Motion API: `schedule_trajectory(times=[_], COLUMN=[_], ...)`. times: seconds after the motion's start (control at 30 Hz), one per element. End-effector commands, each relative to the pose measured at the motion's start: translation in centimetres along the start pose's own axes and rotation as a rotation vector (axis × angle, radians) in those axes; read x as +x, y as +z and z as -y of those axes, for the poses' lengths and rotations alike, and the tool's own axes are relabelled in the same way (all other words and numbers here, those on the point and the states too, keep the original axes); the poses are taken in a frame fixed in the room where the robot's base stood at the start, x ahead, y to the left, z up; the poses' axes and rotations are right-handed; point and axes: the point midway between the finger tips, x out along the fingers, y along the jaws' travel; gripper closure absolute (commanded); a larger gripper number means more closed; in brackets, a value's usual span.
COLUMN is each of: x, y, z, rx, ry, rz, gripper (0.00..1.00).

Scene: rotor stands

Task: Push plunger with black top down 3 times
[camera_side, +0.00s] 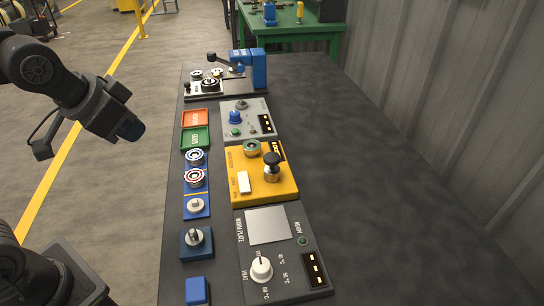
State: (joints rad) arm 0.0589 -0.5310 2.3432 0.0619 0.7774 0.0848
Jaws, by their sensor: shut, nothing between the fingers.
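The plunger (272,160) has a round black top over a metal collar. It stands upright on the right part of a yellow box (237,193) in the middle of the bench, with its top raised above the box. My gripper (42,150) shows small and dark at the left, off the bench and well to the left of the plunger. It is shut and empty, touching nothing. Its finger detail is hard to make out.
A warm plate unit (268,227) stands in front, and a grey box with a blue knob (235,117) behind. A blue lever press (259,68) is farther back. The bench's right side (390,200) is clear.

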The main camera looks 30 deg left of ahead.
Motion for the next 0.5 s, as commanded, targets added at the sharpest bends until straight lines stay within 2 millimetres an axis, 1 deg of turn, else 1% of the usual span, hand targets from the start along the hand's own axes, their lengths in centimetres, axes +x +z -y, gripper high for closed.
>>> schedule_trajectory(times=[0.03, 0.2, 0.37, 0.4, 0.5], x=[0.9, 3.8, 7.4, 8.4, 10.9], y=[-1.8, -7.4, -12.2, -13.2, -15.6], z=[-0.2, -1.2, -3.0, -3.5, -5.1], rx=[0.052, 0.221, 0.383, 0.423, 0.519], ry=[-0.001, -0.01, -0.015, -0.015, -0.015], rz=[-0.009, -0.071, -0.131, -0.146, -0.184], gripper=[1.0, 1.0, 1.0, 1.0, 1.0])
